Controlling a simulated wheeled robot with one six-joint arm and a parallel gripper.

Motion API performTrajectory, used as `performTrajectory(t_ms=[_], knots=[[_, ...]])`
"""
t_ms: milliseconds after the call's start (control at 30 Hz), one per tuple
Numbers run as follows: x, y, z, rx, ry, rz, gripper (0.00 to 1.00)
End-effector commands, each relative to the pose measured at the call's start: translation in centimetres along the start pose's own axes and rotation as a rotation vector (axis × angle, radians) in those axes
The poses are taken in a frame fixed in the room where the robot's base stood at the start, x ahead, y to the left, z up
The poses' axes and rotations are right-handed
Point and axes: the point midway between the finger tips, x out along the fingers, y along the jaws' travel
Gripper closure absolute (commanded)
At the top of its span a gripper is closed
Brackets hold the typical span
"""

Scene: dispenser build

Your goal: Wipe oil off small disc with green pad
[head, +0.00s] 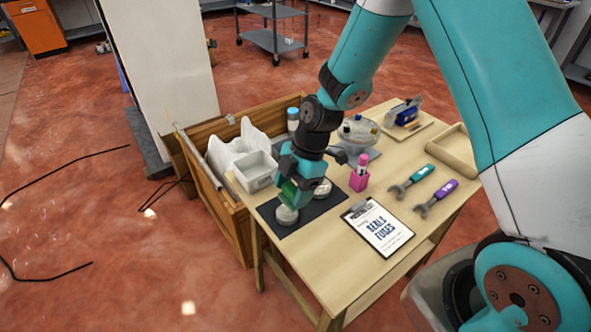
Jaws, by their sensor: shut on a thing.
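My gripper (291,196) is shut on a green pad (297,197) over the dark mat (306,219). The pad is at the edge of a pale round disc (287,215) at the front left of the mat. I cannot tell whether the pad touches it. A second pale round disc (323,188) lies on the mat to the right, partly hidden by my gripper. Which disc is the smaller is hard to tell, and no oil can be made out at this size.
A white bin (256,172) stands left of the mat.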

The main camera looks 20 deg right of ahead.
Motion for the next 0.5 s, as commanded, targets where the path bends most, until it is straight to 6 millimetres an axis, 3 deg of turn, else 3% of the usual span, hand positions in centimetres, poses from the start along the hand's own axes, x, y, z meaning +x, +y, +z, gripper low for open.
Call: performTrajectory(t_ms=[300, 500], knots=[[-2.7, 0.1, -1.5, -0.007, 0.000, -0.001, 0.59], [-3.0, 0.1, -1.7, -0.007, 0.000, -0.002, 0.59]])
